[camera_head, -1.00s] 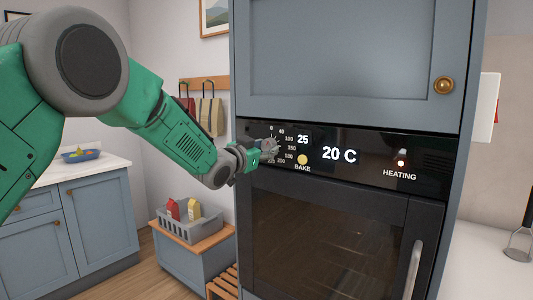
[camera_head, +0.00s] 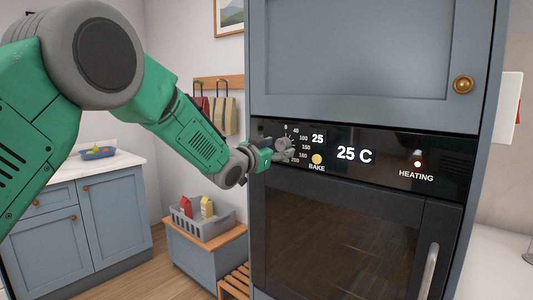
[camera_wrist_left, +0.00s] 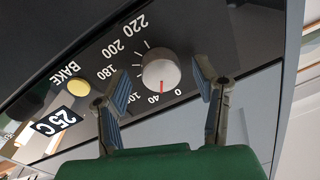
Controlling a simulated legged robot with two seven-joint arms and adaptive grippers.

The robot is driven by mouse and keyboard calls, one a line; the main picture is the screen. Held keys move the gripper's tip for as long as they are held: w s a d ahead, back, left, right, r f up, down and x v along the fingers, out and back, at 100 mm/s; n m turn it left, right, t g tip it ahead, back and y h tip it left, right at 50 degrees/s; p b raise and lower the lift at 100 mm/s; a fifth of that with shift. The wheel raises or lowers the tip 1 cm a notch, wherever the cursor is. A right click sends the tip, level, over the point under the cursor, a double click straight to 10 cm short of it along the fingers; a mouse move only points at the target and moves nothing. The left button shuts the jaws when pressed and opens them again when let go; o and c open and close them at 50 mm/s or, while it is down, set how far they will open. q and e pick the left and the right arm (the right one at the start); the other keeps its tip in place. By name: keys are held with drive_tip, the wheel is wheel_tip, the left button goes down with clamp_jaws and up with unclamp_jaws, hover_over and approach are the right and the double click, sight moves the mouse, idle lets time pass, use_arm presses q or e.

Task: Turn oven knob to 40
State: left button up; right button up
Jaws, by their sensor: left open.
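The oven knob (camera_head: 284,147) is a round grey dial on the black oven panel, ringed by numbers. In the left wrist view the knob (camera_wrist_left: 160,72) shows a red mark pointing between 0 and 40. My left gripper (camera_head: 268,155) is just in front of the knob in the head view. In the left wrist view its open fingers (camera_wrist_left: 162,76) appear on either side of the knob, with gaps and nothing held. The small display (camera_head: 317,139) reads 25 and the large display (camera_head: 354,154) reads 25 C. My right gripper is not in view.
The yellow BAKE button (camera_head: 317,159) sits right of the knob. The HEATING lamp (camera_head: 417,164) glows. A grey basket (camera_head: 216,224) with cartons stands on a low bench at left. The oven door handle (camera_head: 430,270) is lower right.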

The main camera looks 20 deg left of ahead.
use_arm(q)
drive_tip(key=v, duration=1.1)
drive_tip(key=shift+s, duration=0.15)
drive_tip(key=s+f+n+g+y+b, duration=0.1)
drive_tip(key=s+f+g, duration=0.3)
drive_tip(key=f, duration=0.8)
drive_tip(key=s+f+n+g+y, duration=0.15)
drive_tip(key=s+f, duration=0.45)
drive_tip(key=f, duration=0.7)
drive_tip(key=s+f+n+g+y+b, duration=0.1)
drive_tip(key=s+f+n+g, duration=0.15)
drive_tip(key=s+f, duration=0.65)
drive_tip(key=s+a+f+g+y, duration=0.1)
drive_tip(key=s+f+g, duration=0.3)
drive_tip(key=s+f, duration=0.5)
drive_tip(key=s+f+n+g+y+b, duration=0.1)
drive_tip(key=s+f+g, duration=0.3)
drive_tip(key=s+f, duration=0.5)
drive_tip(key=s, duration=0.8)
drive_tip(key=shift+s+a+f+g, duration=0.35)
drive_tip(key=shift+s+f+g, duration=0.05)
